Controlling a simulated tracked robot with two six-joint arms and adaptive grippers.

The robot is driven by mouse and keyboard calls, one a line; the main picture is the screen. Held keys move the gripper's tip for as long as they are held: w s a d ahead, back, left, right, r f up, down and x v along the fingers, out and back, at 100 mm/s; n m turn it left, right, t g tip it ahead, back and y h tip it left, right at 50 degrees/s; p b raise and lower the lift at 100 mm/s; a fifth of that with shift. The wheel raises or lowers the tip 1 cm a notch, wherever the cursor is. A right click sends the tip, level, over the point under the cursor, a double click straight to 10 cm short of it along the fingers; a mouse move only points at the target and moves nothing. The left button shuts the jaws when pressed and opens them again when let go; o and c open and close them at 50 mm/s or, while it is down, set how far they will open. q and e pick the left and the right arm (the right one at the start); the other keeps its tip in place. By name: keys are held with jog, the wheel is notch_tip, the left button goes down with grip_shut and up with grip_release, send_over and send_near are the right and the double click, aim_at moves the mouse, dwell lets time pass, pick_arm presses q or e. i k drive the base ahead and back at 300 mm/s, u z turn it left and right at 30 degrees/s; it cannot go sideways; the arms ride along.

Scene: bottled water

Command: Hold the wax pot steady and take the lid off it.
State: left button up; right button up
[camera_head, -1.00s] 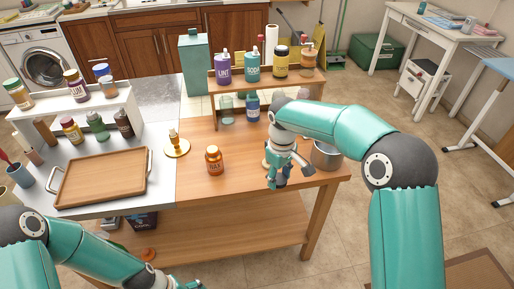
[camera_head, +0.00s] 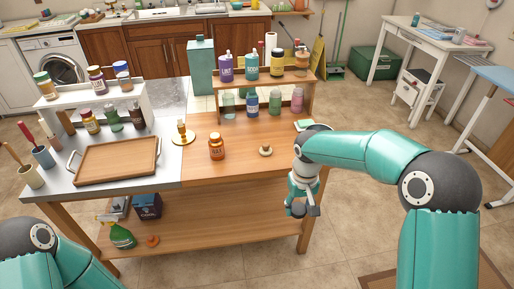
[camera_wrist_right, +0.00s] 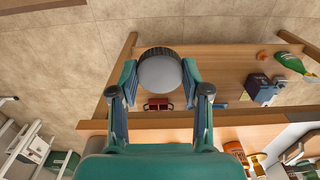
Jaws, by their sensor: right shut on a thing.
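My right gripper (camera_head: 299,208) is off the table's front right edge, away from the jar. In the wrist view its fingers are shut on a grey round thing (camera_wrist_right: 160,73) with a dark ribbed rim, held clear above the floor; I cannot tell what it is. My left gripper is out of view; only its arm shows at the bottom left.
A small round wooden piece (camera_head: 265,150) with a knob lies right of the jar. A gold stand (camera_head: 183,138) and a wooden tray (camera_head: 118,160) are to its left. A bottle rack (camera_head: 265,89) stands behind. The table front between jar and edge is clear.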

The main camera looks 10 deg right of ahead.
aim_at(216, 145)
jog(key=k, duration=0.85)
jog(key=z, duration=0.3)
jog(key=i, duration=0.55)
jog(key=z, duration=0.5)
jog(key=i, duration=1.15)
jog(key=u, duration=0.8)
